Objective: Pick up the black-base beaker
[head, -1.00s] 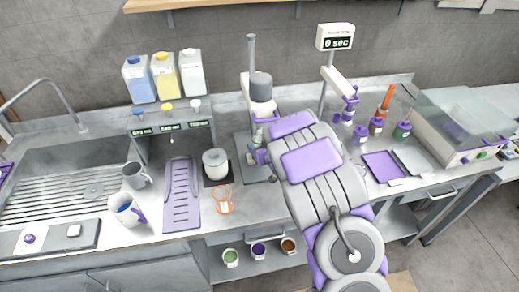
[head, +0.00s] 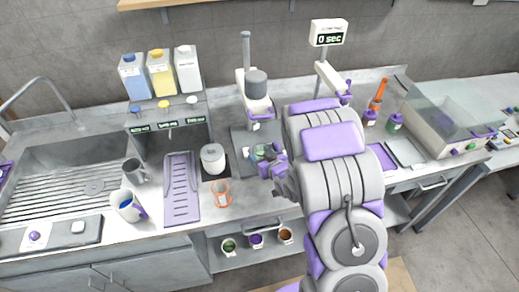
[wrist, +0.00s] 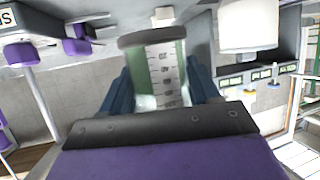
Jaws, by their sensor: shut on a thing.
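My gripper (head: 268,158) is over the grey stand plate, near the mixer on the counter. In the wrist view its blue fingers (wrist: 162,95) are shut on the beaker (wrist: 166,72), one on each side. The beaker is clear, with green in it or behind it, a graduated scale and a dark base (wrist: 155,36) at the top of the picture. In the head view only a small greenish part of the beaker (head: 261,150) shows; the gripper hides the rest. I cannot tell whether it touches the plate.
The mixer (head: 256,84) stands just behind the gripper. An orange-rimmed beaker (head: 221,193), a white pot (head: 213,158) and a purple rack (head: 181,190) are to the left. Purple and grey trays (head: 405,152) and a clear-lidded box (head: 440,115) are to the right.

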